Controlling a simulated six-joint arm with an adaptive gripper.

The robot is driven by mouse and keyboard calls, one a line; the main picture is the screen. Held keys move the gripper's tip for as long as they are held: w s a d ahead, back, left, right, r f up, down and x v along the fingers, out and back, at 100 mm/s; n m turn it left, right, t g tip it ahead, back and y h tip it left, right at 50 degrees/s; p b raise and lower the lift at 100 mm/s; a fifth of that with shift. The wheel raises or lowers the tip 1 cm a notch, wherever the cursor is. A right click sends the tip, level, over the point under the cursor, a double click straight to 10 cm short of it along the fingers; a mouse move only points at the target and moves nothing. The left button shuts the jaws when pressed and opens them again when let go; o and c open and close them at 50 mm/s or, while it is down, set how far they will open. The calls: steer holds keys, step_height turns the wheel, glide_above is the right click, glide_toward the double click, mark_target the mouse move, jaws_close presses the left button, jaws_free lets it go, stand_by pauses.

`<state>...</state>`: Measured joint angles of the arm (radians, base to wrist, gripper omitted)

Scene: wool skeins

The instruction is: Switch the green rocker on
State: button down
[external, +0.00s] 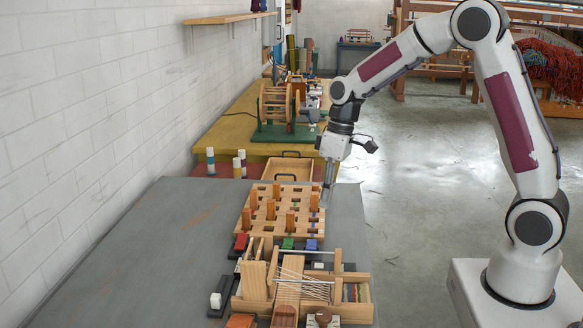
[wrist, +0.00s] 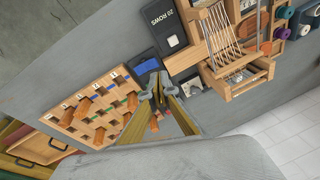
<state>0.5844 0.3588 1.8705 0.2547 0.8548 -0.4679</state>
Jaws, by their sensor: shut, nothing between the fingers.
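The green rocker (external: 288,243) sits between the red rocker (external: 241,242) and the blue rocker (external: 311,244), in a row in front of the wooden peg board (external: 246,228). I cannot tell from this size which way the green rocker is tipped. My gripper (external: 326,203) is shut and empty, pointing down by the board's right edge, beyond the rockers and apart from the green one. In the wrist view a blue rocker (wrist: 147,66) shows just past my fingertips (wrist: 152,88); I cannot make out the green one there.
Upright orange pegs (external: 271,209) stand on the board. A small wooden loom (external: 258,278) stands in front of the rockers. A black row counter (wrist: 165,25) shows in the wrist view. The grey table (external: 130,255) is clear on the left.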

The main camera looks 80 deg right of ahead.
steer(key=w+d+n+t, duration=0.1)
steer(key=w+d+n, duration=0.2)
steer(key=w, duration=0.3)
steer(key=shift+d+r, duration=0.25)
steer(key=shift+r, duration=0.2)
steer(key=shift+w, duration=0.1)
steer(key=shift+f, duration=0.1)
glide_above(287, 246)
steer(key=f, duration=0.7)
steer(key=s+f, duration=0.1)
steer(key=f, duration=0.3)
steer(key=shift+d+f, duration=0.2)
steer(key=shift+d, duration=0.1)
steer(key=shift+a+f, duration=0.3)
steer(key=shift+f, duration=0.55)
